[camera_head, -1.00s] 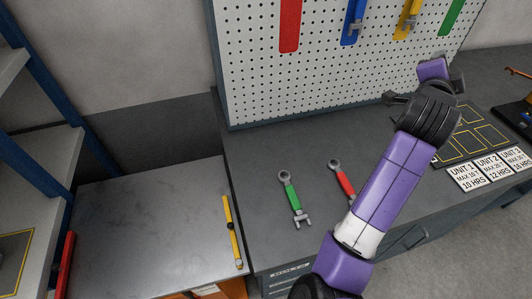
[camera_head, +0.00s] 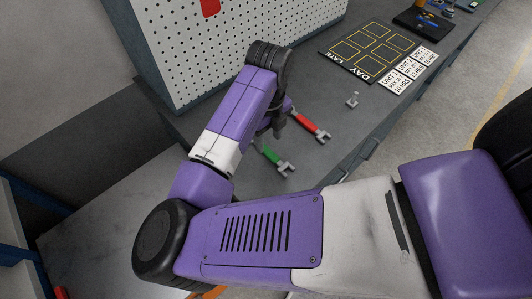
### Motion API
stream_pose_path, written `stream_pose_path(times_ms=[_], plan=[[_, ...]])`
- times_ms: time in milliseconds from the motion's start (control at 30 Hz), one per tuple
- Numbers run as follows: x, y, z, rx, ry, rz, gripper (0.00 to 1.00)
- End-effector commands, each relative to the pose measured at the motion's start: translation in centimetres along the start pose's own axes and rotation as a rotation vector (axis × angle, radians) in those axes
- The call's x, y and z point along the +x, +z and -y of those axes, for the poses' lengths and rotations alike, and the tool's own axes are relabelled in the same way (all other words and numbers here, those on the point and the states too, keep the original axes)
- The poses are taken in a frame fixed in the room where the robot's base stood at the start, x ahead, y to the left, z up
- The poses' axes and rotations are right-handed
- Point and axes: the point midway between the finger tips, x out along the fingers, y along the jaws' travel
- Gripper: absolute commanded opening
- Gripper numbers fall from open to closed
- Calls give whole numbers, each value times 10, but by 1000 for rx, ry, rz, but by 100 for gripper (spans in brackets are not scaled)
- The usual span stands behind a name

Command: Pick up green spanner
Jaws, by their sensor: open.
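The green spanner (camera_head: 270,154) lies on the dark grey workbench (camera_head: 325,160). Its grey open jaw points to the lower right, and its other end is hidden behind my arm. The red spanner (camera_head: 306,124) lies just beyond it, to the upper right. My gripper (camera_head: 276,124) is partly hidden behind my purple forearm. Its dark fingers show above the green spanner in the picture, between the two spanners. It is open and nothing shows in it. I cannot tell its height above the bench.
A small grey metal piece (camera_head: 352,100) lies further right on the bench. A black board with yellow squares (camera_head: 371,49) and white unit cards (camera_head: 408,72) lie beyond. A white pegboard (camera_head: 185,45) stands at the back. Open bench shows right of the spanners.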

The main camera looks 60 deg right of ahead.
Motion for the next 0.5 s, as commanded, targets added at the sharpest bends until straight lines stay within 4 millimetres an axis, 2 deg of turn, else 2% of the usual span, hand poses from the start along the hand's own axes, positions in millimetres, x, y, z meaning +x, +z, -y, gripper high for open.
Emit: stream_pose_path(times_ms=[267, 500], plan=[[27, 0, 2, -4, -2, -1, 49], [60, 0, 4, -5, -3, 1, 49]])
